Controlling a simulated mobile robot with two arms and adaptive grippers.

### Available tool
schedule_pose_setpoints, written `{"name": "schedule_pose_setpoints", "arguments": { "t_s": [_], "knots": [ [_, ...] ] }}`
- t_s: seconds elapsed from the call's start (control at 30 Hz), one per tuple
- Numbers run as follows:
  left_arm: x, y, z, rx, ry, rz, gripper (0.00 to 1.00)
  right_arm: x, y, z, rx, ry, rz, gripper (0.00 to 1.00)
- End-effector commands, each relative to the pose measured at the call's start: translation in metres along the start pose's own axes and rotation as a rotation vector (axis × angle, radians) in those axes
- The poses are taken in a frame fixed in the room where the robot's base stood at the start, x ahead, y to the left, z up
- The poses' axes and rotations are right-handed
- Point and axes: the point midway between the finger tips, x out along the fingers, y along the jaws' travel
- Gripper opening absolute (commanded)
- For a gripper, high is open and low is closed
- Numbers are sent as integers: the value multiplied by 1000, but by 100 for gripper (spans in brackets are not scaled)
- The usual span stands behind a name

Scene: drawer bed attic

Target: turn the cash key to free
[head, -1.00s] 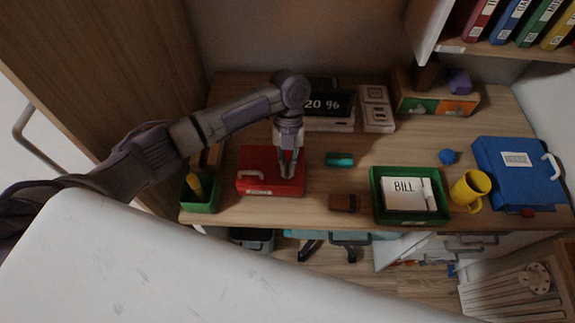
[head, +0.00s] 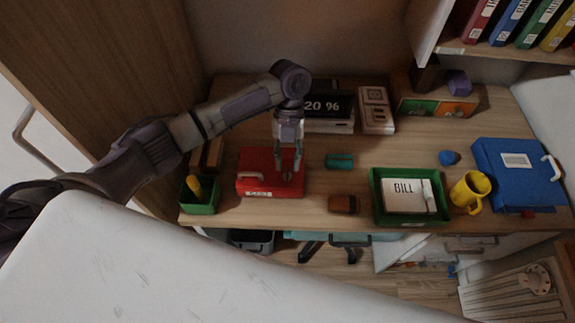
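The red cash box (head: 255,180) with a pale handle and a white front label sits on the wooden desk, left of centre. My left gripper (head: 288,175) points down over the right part of its lid, with its two fingers apart. A small dark spot shows on the lid by the fingertips; I cannot make out the key or its setting. I cannot tell whether the fingertips touch the lid. My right gripper is not in view.
Right of the box are a teal block (head: 339,161), a brown block (head: 343,204) and a green BILL tray (head: 378,207). A green pen cup (head: 199,199) stands left. A yellow mug (head: 469,190) and blue case (head: 518,176) are farther right.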

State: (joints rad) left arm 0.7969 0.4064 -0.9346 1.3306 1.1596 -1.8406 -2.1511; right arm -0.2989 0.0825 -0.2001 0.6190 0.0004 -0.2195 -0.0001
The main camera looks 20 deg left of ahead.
Motion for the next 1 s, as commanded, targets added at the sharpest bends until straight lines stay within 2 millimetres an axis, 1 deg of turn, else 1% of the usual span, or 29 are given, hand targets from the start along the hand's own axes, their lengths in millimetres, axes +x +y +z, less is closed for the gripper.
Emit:
{"name": "schedule_pose_setpoints", "arguments": {
  "t_s": [0.03, 0.2, 0.3, 0.4, 0.5, 0.6, 1.0],
  "knots": [
    [-12, 0, 1, 1, -5, -1, 32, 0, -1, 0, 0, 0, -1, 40],
    [-50, 0, 1, 0, -5, -1, 32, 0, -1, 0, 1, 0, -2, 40],
    [-68, 0, 0, 1, -3, -1, 32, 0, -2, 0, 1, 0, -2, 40],
    [-83, -1, 0, 0, -3, -1, 32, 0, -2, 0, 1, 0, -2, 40],
    [-92, 0, 0, 0, -2, -1, 32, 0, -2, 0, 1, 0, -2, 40],
    [-96, 0, 0, 0, -1, -1, 32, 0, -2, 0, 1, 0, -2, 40],
    [-96, 0, 0, 0, -1, 0, 32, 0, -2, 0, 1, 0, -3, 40]
  ]
}}
